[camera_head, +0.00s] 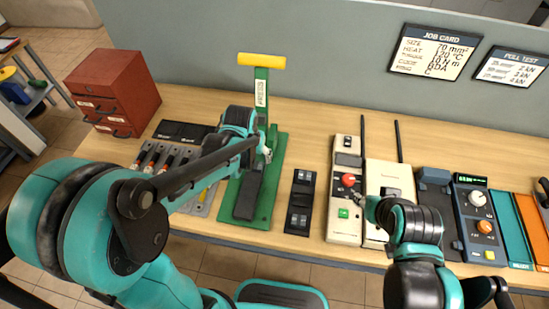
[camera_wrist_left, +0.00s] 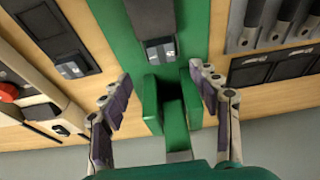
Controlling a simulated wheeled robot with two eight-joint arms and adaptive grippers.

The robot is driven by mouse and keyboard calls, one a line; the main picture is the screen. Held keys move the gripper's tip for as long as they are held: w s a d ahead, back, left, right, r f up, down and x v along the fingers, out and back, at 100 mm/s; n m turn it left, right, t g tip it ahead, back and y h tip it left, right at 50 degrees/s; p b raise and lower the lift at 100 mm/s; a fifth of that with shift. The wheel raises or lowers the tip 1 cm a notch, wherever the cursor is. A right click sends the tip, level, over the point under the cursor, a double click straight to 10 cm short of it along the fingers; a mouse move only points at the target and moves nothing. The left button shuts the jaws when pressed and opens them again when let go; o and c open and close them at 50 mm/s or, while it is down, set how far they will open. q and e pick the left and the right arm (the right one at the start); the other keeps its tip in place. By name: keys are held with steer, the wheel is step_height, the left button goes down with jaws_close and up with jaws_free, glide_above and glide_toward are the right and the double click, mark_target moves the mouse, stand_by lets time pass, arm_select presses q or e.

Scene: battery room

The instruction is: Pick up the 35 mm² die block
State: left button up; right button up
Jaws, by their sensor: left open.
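I cannot read a 35 mm² mark on any block. A dark block with a pale label (camera_wrist_left: 160,50) sits in the green press (camera_wrist_left: 196,30), between my left fingers and the press's black bar. In the head view the press (camera_head: 275,165) stands upright, its lower part partly behind my left arm. My left gripper (camera_wrist_left: 160,100) is open and empty, its fingers either side of the press's green prongs; it also shows in the head view (camera_head: 264,152). A black holder (camera_head: 300,202) with labelled dark blocks lies right of the press. My right gripper (camera_head: 368,208) is over the white units; its fingers are unclear.
A red drawer cabinet (camera_head: 115,90) stands at the back left. A black two-part tray (camera_head: 185,132) and a grey tray of lugs (camera_head: 205,195) lie left of the press. White units (camera_head: 345,215) and a control box (camera_head: 478,225) stand to the right. Bare table lies behind the press.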

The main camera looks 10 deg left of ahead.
mark_target(257, 165)
arm_select(q)
steer(key=b+x, duration=0.1)
steer(key=x, duration=0.2)
steer(key=shift+s+a, duration=0.1)
steer(key=b+x, duration=0.2)
steer(key=x, duration=0.2)
steer(key=shift+a+f, duration=0.1)
steer(key=shift+f, duration=0.25)
steer(key=shift+r, duration=0.15)
steer(key=shift+c, duration=0.6)
jaws_close()
